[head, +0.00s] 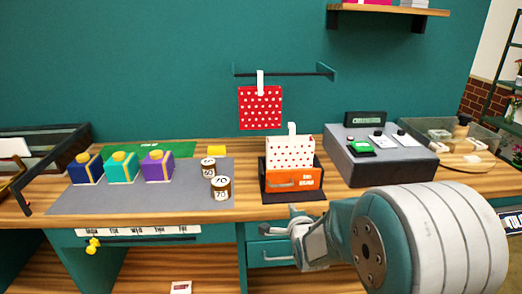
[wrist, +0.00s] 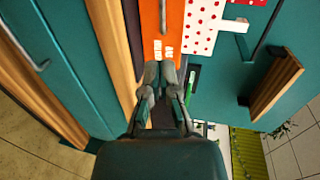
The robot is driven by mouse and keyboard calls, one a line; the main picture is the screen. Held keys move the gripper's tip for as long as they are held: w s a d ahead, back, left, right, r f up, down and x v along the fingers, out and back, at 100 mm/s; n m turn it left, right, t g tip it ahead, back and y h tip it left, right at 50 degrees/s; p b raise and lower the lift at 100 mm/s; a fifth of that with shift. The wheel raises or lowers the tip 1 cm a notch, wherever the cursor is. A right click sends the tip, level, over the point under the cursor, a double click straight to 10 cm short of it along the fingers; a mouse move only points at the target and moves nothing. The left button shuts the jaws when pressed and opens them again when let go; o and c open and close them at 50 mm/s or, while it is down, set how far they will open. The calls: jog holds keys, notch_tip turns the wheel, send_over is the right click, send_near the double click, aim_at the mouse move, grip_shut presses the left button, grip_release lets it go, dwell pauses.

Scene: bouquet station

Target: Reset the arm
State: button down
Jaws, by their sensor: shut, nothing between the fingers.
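My gripper (head: 296,214) is in front of the counter's front edge, just below the orange box, in the head view. In the wrist view my gripper (wrist: 160,75) has its fingertips together with nothing between them. My arm reaches in from the lower right of the head view. The orange box (head: 309,180) has a handle and white lettering, and a white card with red dots (head: 290,150) stands in it. Both also show ahead of the fingers in the wrist view, the box (wrist: 151,18) and the dotted card (wrist: 203,22).
Blue, teal and purple boxes (head: 157,166) sit on a grey mat (head: 125,198), beside two small jars (head: 220,188). A red dotted bag (head: 260,107) hangs from a wall rail (head: 290,73). A grey console (head: 371,170) and clear tray (head: 420,125) stand right. Drawers (head: 268,252) are below.

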jog(key=s+r+n+g, duration=0.2)
jog(key=s+n, duration=0.3)
jog(key=s, duration=0.5)
jog(key=s+r+n+g, duration=0.3)
jog(key=s+n, duration=0.3)
jog(key=s, duration=0.5)
jog(key=s+r+n+g, duration=0.3)
jog(key=s+n, duration=0.3)
jog(key=s, duration=0.5)
jog(key=shift+d+r+g, duration=0.25)
jog(key=shift+d+g, duration=0.1)
jog(key=shift+g, duration=0.45)
